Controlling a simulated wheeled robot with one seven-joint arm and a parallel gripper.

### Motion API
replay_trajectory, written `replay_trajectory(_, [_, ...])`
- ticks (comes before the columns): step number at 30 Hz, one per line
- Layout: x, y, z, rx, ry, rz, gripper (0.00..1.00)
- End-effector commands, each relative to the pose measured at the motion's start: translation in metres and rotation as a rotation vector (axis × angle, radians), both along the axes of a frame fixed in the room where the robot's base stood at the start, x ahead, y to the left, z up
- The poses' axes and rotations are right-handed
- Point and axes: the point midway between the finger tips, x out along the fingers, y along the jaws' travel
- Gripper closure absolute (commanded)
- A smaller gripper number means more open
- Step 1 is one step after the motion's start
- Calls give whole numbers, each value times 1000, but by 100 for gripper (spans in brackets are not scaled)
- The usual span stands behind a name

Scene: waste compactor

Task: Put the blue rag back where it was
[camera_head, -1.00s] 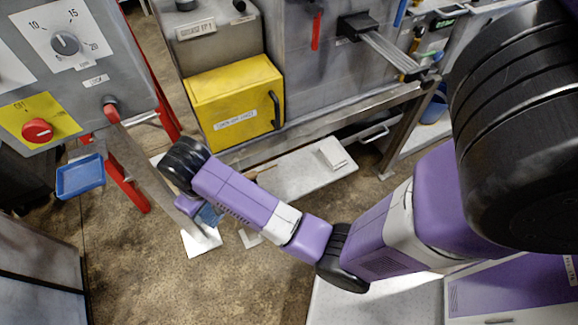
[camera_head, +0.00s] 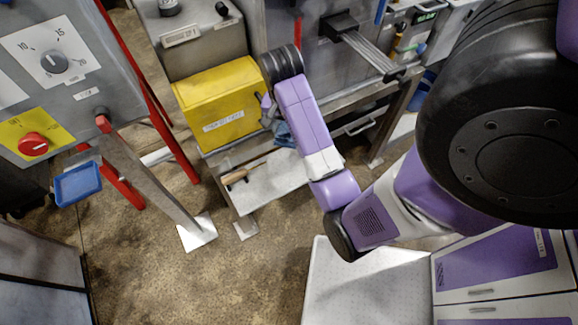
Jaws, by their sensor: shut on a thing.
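The blue rag (camera_head: 284,134) shows as a small crumpled patch just left of my forearm. It is in front of the right side of the yellow box (camera_head: 218,103), above the low white shelf (camera_head: 268,182). My gripper (camera_head: 270,120) is shut on the rag. The wrist and forearm hide most of the gripper and part of the rag. I cannot tell whether the rag touches the bench edge or hangs free.
A wooden-handled tool (camera_head: 237,177) lies on the low shelf. A control panel with a red knob (camera_head: 33,145) and a blue tray (camera_head: 78,184) are at left. A metal leg (camera_head: 150,175) stands between panel and shelf. Open floor lies in front.

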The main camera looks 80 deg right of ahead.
Motion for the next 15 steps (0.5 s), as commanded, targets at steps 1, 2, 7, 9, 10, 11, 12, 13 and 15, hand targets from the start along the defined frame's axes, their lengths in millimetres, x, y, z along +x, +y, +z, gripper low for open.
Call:
replay_trajectory(1, [-2, -1, -5, 1, 1, -14, 80])
replay_trajectory(2, [-3, -1, -9, 1, 1, -18, 80])
replay_trajectory(7, [-3, -1, -37, 1, 1, -19, 80])
replay_trajectory(9, [-3, 0, -52, 1, 2, -19, 80])
replay_trajectory(10, [-3, 0, -59, 2, 2, -18, 80])
replay_trajectory(11, [-3, 0, -65, 2, 2, -18, 80])
replay_trajectory(12, [-4, 0, -69, 4, 5, -17, 80])
replay_trajectory(13, [-4, 0, -74, 4, 6, -17, 80])
replay_trajectory(15, [-4, 1, -91, 5, 5, -15, 80])
